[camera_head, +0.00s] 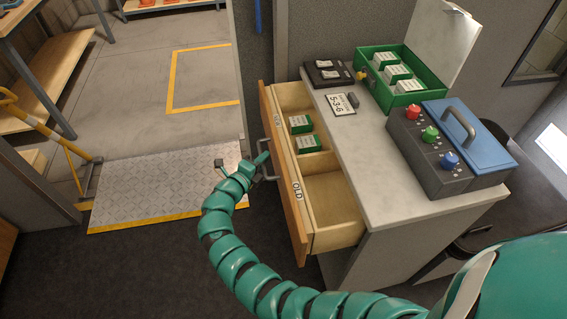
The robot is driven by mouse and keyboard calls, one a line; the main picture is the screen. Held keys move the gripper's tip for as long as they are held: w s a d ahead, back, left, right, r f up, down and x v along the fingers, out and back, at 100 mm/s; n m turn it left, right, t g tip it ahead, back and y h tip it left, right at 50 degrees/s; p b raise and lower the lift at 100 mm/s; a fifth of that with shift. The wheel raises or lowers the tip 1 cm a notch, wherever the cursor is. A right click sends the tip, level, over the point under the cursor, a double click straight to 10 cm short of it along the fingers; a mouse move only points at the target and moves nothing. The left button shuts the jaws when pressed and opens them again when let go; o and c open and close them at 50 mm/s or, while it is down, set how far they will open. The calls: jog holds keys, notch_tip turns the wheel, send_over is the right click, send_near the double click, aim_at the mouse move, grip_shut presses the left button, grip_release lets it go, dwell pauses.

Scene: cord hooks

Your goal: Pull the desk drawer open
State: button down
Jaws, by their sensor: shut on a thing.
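The desk drawer (331,200) stands pulled out from the left side of the desk (372,160). Its wooden front (284,190) faces left, with a grey handle (266,172) and labels on its top edge. Inside, the drawer has compartments; two small green-and-white boxes (301,124) lie in the middle part and the near compartment is empty. My gripper (262,164) is at the end of the teal segmented arm, at the drawer's front, shut on the handle. Its fingertips are small and partly hidden here.
On the desk are a grey-and-blue control box (450,150) with coloured knobs, an open green case (418,88), a label card (342,104) and a dark block (327,74). A metal ramp plate (150,190) lies left of the drawer. Dark floor is clear below.

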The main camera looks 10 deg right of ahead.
jog(key=a+b, duration=0.2)
jog(key=a, duration=0.3)
jog(key=shift+s+a+b, duration=0.15)
jog(key=shift+a+b, duration=0.1)
jog(key=shift+b, duration=0.15)
jog(key=c, duration=1.5)
grip_release()
jog(key=shift+o, duration=0.2)
jog(key=b+v, duration=0.1)
jog(key=v, duration=1.6)
jog(key=shift+a, duration=0.15)
jog(key=shift+r, duration=0.1)
